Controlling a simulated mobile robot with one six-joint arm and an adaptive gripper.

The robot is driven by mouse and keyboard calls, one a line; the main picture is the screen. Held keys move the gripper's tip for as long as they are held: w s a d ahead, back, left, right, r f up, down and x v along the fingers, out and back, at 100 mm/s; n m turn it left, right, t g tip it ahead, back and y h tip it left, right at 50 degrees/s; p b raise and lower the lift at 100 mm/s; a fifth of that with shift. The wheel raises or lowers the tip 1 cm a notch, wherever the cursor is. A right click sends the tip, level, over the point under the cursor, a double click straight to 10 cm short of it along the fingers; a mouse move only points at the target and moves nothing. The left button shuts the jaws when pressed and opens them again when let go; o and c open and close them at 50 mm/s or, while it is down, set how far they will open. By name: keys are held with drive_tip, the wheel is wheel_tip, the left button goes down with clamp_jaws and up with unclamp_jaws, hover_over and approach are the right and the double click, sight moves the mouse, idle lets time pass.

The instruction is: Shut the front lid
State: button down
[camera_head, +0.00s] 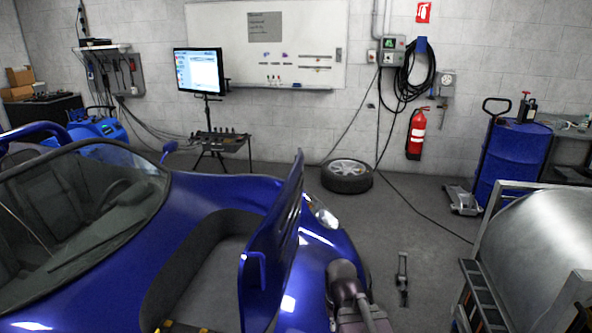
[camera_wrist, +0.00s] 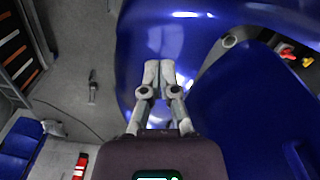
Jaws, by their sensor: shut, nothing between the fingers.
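The front lid (camera_head: 272,245) of the blue car stands raised and nearly upright in the head view, with the dark front compartment (camera_head: 205,275) uncovered beside it. A small blue bracket-like part (camera_head: 252,272) shows near its lower left edge. In the wrist view the lid (camera_wrist: 245,115) fills the right side. My gripper (camera_wrist: 160,68) is shut and empty, its fingertips over the car's blue front body (camera_wrist: 190,28). It is to the right of the lid in the head view, where its fingertips are hard to make out. I cannot tell whether the fingertips touch the body.
A large metal roller (camera_head: 540,245) stands at the right. A loose wheel (camera_head: 347,176), a fire extinguisher (camera_head: 416,135) and a blue drum (camera_head: 512,158) are farther back. A small dark tool (camera_head: 402,278) lies on the floor. The floor between car and roller is mostly clear.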

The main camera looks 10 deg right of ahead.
drive_tip(key=shift+a, duration=0.15)
drive_tip(key=w+a+r+m+t+y+p, duration=0.1)
drive_tip(key=w+a+r+t+y+p, duration=0.25)
drive_tip(key=w, duration=0.75)
drive_tip(key=w+r+m+t+y+p, duration=0.15)
drive_tip(key=w+r+p, duration=0.25)
drive_tip(key=w+r, duration=0.5)
drive_tip(key=w+d+r+m+t+p, duration=0.3)
drive_tip(key=w+r, duration=0.3)
drive_tip(key=w, duration=0.6)
drive_tip(key=w+d+r+m+t+p, duration=0.3)
drive_tip(key=w+r, duration=0.4)
drive_tip(key=w, duration=0.5)
drive_tip(key=shift+w+d+r+t+y, duration=0.15)
drive_tip(key=shift+w+d+t+y, duration=0.15)
drive_tip(key=shift+d+t, duration=0.5)
drive_tip(key=shift+a+m, duration=0.2)
drive_tip(key=shift+m, duration=0.05)
